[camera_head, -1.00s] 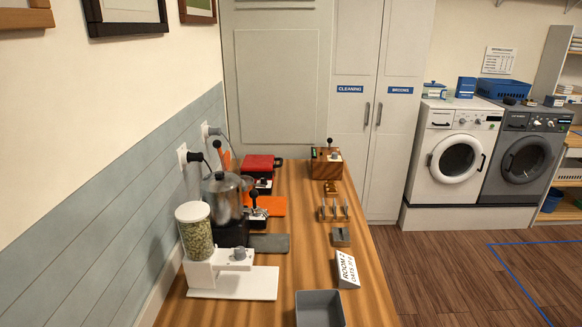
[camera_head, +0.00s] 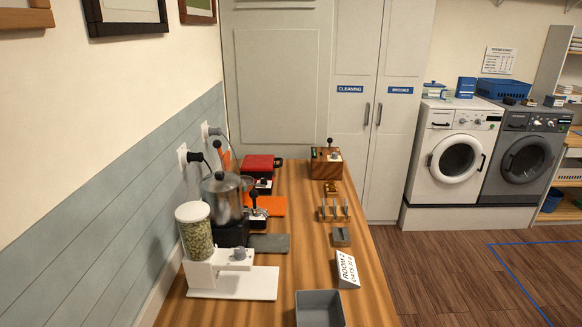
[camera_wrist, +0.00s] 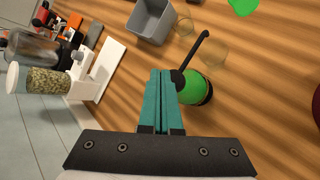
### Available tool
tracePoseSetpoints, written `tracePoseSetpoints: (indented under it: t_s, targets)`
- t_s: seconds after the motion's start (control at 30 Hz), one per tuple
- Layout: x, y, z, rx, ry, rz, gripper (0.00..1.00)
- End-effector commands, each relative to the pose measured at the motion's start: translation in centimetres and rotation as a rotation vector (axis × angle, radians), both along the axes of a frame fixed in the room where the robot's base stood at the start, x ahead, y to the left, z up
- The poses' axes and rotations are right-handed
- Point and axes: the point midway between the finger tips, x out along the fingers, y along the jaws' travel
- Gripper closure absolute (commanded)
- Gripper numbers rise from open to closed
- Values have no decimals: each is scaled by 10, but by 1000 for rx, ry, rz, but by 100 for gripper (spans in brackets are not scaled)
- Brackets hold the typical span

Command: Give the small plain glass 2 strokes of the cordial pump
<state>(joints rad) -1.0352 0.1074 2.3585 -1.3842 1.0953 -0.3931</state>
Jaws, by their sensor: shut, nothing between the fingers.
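In the wrist view, a green bottle (camera_wrist: 194,88) with a black pump head and spout (camera_wrist: 194,55) stands on the wooden counter; I take it as the cordial pump. Two faint clear glasses show near the spout: one (camera_wrist: 213,53) beside it, another (camera_wrist: 184,25) closer to the grey bin. I cannot tell which is the small plain one. My gripper (camera_wrist: 162,74), with teal fingers, is shut and empty. Its tips appear right beside the pump head; I cannot tell whether they touch it. The head view shows neither pump, glasses nor gripper.
In the wrist view, a green disc (camera_wrist: 243,6) and a dark red object (camera_wrist: 316,104) lie towards the right.

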Motion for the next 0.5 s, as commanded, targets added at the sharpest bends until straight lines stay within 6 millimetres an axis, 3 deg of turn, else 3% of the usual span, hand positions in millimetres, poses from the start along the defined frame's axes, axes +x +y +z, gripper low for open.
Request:
tracePoseSetpoints:
  t_s: [0.5]
  targets:
    - [0, 0, -9, 0, 1, -1, 100]
